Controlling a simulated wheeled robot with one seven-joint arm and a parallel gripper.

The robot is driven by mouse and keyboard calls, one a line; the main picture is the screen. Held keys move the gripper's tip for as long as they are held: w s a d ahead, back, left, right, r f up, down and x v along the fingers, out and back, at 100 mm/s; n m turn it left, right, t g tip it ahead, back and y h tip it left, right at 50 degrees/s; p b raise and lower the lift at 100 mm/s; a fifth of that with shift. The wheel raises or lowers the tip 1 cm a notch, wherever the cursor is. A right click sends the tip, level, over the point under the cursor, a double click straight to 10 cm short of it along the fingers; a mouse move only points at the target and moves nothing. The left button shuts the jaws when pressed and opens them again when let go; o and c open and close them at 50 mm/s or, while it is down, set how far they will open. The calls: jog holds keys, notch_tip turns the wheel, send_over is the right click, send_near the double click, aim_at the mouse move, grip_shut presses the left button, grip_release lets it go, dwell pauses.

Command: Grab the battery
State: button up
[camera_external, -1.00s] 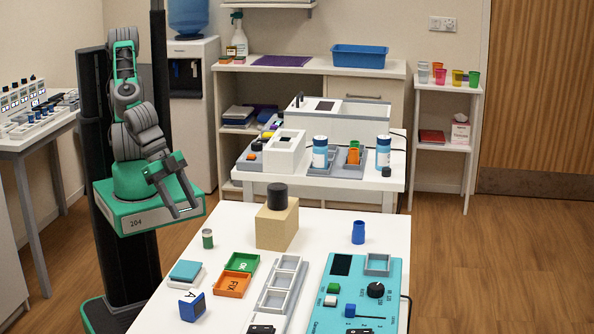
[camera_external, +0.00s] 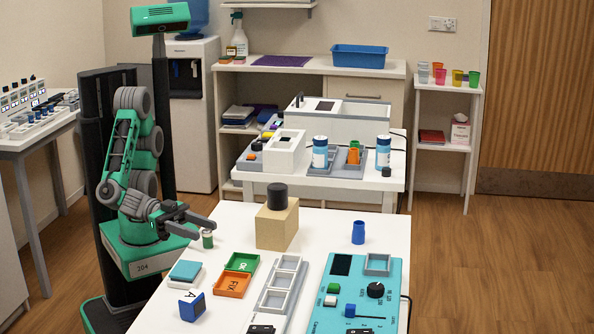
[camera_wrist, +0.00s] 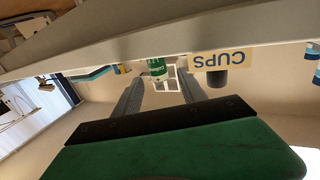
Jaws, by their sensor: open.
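A small green battery (camera_external: 207,240) with a pale end stands upright at the far left edge of the white table (camera_external: 330,220). My gripper (camera_external: 207,230) is open and level, its fingers pointing right, just at the battery in the external view. In the wrist view the picture is upside down, and the green battery (camera_wrist: 157,68) shows between and beyond the tips of the two dark fingers of my gripper (camera_wrist: 161,78). I cannot tell whether the fingers are around it or short of it. No contact is visible.
A tan block (camera_external: 277,228) with a black cylinder on top stands right of the battery. A blue cylinder (camera_external: 358,233) is farther right. Green (camera_external: 241,262) and orange (camera_external: 232,285) trays, a grey rack and a teal panel (camera_external: 345,300) lie nearer. Table between block and blue cylinder is clear.

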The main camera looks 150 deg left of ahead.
aim_at(208, 239)
jog(key=x, duration=0.3)
grip_shut()
dwell(0.5)
